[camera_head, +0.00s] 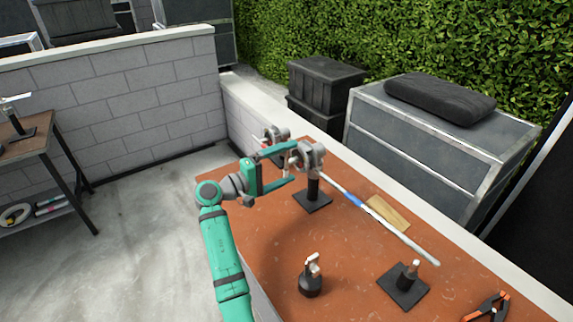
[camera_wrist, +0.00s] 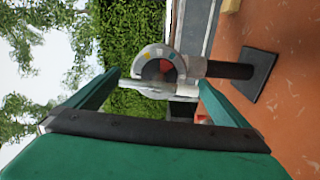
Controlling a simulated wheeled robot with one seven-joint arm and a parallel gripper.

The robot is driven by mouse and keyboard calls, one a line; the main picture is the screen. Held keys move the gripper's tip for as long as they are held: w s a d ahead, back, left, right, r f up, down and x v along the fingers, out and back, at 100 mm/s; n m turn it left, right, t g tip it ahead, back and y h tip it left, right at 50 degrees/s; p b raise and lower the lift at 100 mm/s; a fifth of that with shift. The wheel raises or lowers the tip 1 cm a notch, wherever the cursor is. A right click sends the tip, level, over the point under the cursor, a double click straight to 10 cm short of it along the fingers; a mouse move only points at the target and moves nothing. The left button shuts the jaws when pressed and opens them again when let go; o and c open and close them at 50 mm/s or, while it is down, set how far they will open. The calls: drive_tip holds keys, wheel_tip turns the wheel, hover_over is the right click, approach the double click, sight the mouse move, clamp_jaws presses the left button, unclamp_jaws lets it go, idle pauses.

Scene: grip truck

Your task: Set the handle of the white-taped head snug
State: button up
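A grey grip head (camera_head: 308,157) with a round disc sits on top of a black stand (camera_head: 313,200) on the table. It also shows in the wrist view (camera_wrist: 160,55), with small coloured marks on its face and a pale handle bar (camera_wrist: 148,88) across its front. White tape is too small to make out clearly. My gripper (camera_head: 286,165) is at the head, its fingers wide apart. In the wrist view my gripper (camera_wrist: 160,80) has a finger on each side of the handle; I cannot tell whether either touches it.
A pale rod (camera_head: 400,235) with a blue band slopes from the head across the rust-brown table (camera_head: 255,220). A wooden block (camera_head: 388,212), a second black stand (camera_head: 403,285), a small black-based fitting (camera_head: 312,275) and an orange clamp (camera_head: 490,308) are also there.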

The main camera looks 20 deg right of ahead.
drive_tip(key=v, duration=1)
drive_tip(key=shift+a, duration=0.4)
drive_tip(key=shift+s+d, duration=0.1)
drive_tip(key=shift+s, duration=0.05)
